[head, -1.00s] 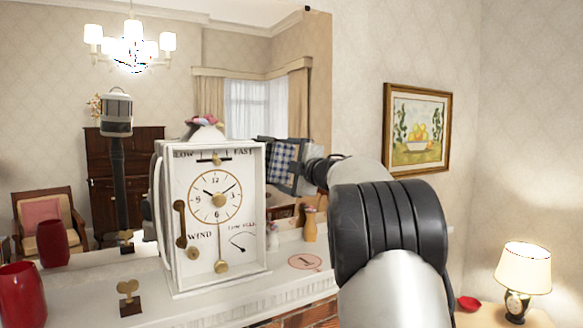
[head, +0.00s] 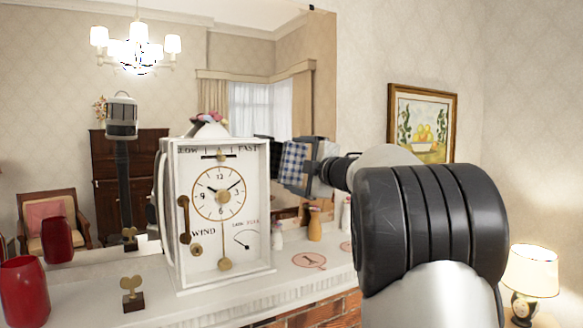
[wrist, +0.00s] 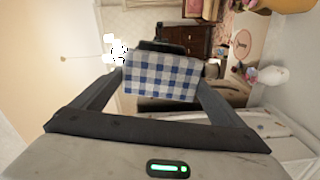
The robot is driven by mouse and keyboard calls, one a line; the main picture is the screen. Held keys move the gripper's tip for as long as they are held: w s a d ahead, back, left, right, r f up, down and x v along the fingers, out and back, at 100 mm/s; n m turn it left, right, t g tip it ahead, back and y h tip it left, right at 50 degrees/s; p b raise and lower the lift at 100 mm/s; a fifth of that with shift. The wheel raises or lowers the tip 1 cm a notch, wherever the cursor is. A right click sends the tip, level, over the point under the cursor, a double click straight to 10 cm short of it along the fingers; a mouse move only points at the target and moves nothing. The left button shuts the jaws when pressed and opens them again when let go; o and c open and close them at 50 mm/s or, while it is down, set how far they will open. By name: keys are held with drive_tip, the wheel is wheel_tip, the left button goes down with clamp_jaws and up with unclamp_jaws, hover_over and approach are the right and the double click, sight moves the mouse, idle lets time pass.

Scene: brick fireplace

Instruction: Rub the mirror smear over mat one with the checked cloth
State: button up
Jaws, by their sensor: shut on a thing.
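The blue-and-white checked cloth (head: 293,164) hangs in my gripper (head: 306,166), right of the clock and in front of the mirror (head: 170,90). It also shows in the wrist view (wrist: 163,76), where my gripper (wrist: 160,84) is shut on it. Mat one (head: 309,260), a round pale mat with a red rim and a 1, lies on the mantel, below and right of the cloth. I cannot make out the smear. I cannot tell whether the cloth touches the glass.
A tall white clock (head: 222,215) stands on the mantel left of the cloth. A heart-topped ornament (head: 132,294) and red vase (head: 24,290) are further left.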

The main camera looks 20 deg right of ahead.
drive_tip(key=shift+s, duration=0.25)
drive_tip(key=shift+d, duration=0.1)
drive_tip(key=shift+s+d, duration=0.15)
drive_tip(key=shift+s, duration=0.65)
drive_tip(key=shift+s+d, duration=0.15)
drive_tip(key=shift+s, duration=0.6)
